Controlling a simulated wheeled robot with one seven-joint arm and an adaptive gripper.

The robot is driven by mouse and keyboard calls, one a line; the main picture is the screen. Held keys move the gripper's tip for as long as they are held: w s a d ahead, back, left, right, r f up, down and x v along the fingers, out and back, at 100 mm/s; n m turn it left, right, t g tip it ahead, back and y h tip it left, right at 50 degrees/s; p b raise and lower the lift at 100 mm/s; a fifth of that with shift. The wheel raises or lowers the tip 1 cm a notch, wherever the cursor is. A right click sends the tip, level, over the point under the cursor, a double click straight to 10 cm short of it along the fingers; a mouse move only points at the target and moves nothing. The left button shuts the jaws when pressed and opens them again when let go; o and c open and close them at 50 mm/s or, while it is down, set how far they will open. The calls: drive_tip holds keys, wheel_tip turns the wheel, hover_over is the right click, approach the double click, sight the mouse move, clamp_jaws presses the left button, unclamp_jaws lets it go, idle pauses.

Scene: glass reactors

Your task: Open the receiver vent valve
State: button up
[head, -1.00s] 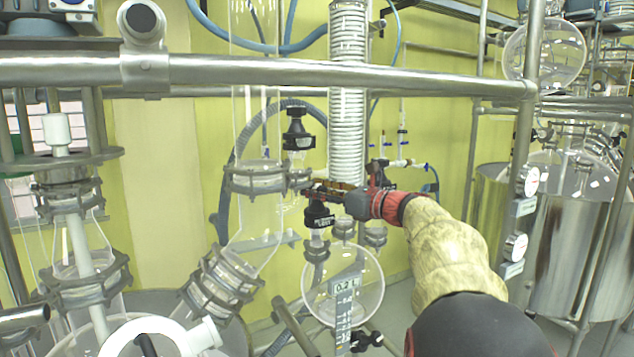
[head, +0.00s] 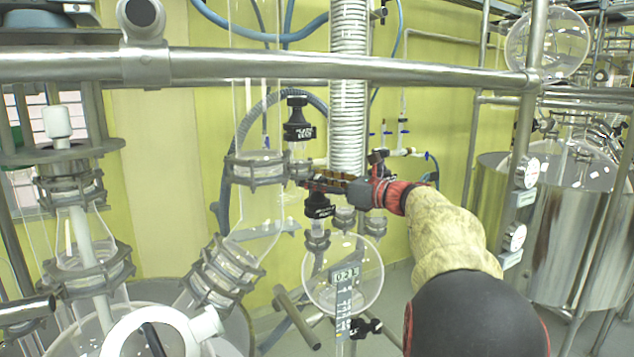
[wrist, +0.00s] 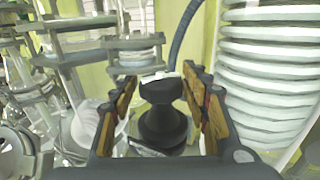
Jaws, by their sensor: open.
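The black valve knob above the round receiver (head: 343,278), which I take as the receiver vent valve (head: 319,207), stands upright with its top hidden behind my gripper in the head view. My gripper (head: 322,184) reaches in from the right at the height of that top. In the wrist view a black knob (wrist: 163,112) with a wide cap and narrow neck stands between my two open fingers (wrist: 160,100). Gaps show on both sides of its cap, so the fingers appear apart from it. Whether the valve is open or closed cannot be told.
A second black valve knob (head: 298,124) stands just above and left of my gripper. A glass column (head: 257,110) is to the left and a white coiled tube (head: 348,90) behind. A steel rail (head: 430,75) crosses above my arm.

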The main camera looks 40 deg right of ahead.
drive_tip(key=shift+f+m+h+b, duration=0.1)
drive_tip(key=shift+m+h+b, duration=0.65)
drive_tip(key=shift+h, duration=0.35)
drive_tip(key=shift+a+m+h+b, duration=0.1)
drive_tip(key=shift+m+h+b, duration=0.3)
drive_tip(key=shift+h, duration=0.2)
drive_tip(key=m+h+b, duration=0.2)
drive_tip(key=h, duration=0.1)
drive_tip(key=m+g+h+b, duration=0.1)
drive_tip(key=m+h+b, duration=0.2)
drive_tip(key=h, duration=0.1)
drive_tip(key=shift+f+h, duration=0.1)
drive_tip(key=shift+h, duration=0.2)
drive_tip(key=shift+m+g+h+b, duration=0.4)
drive_tip(key=shift+m+h+b, duration=0.05)
drive_tip(key=shift+h, duration=0.25)
drive_tip(key=shift+d+r, duration=0.2)
drive_tip(key=shift+c, duration=0.4)
drive_tip(key=c, duration=0.7)
drive_tip(key=shift+c, duration=0.9)
